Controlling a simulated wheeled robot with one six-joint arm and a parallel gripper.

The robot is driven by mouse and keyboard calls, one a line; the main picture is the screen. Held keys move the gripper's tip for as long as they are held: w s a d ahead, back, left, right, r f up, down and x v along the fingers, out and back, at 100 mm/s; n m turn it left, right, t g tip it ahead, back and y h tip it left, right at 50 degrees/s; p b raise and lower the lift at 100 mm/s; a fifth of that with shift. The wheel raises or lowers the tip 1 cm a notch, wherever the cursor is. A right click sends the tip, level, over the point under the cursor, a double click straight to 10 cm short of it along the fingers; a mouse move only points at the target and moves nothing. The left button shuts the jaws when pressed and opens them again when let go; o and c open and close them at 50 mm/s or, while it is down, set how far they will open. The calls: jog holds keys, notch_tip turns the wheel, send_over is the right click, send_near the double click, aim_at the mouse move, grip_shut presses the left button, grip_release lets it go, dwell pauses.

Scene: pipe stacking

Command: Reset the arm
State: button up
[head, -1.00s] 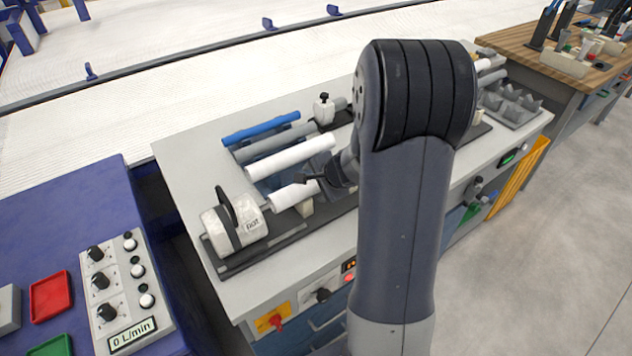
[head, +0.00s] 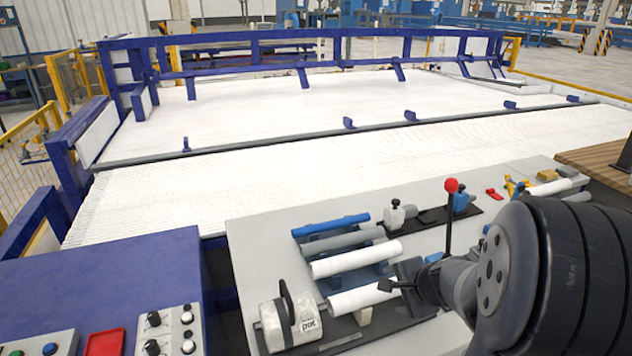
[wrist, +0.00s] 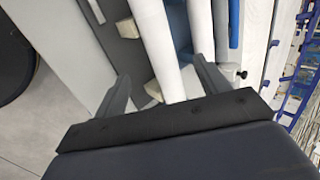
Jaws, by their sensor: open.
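I cannot tell whether the fingers touch the pipe. In the head view, the upper white pipe (head: 355,259), a grey pipe (head: 343,241) and a blue pipe (head: 331,225) lie on the bench behind. My arm hides the bench's right part.
The light grey bench (head: 255,250) has a clear left part. A red-knobbed lever (head: 450,190), small clamps (head: 394,215) and loose tools stand at its back right. A blue console (head: 130,280) with dials stands left. A large white conveyor (head: 300,165) lies behind.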

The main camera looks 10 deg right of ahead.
aim_at(380, 292)
jog(key=b+x, duration=0.2)
jog(key=x, duration=0.9)
jog(key=shift+s+f, duration=0.1)
jog(key=shift+r+p, duration=0.55)
jog(key=shift+r, duration=0.15)
jog(key=shift+r+p, duration=0.6)
jog(key=shift+p, duration=0.05)
jog(key=shift+s+d, duration=0.1)
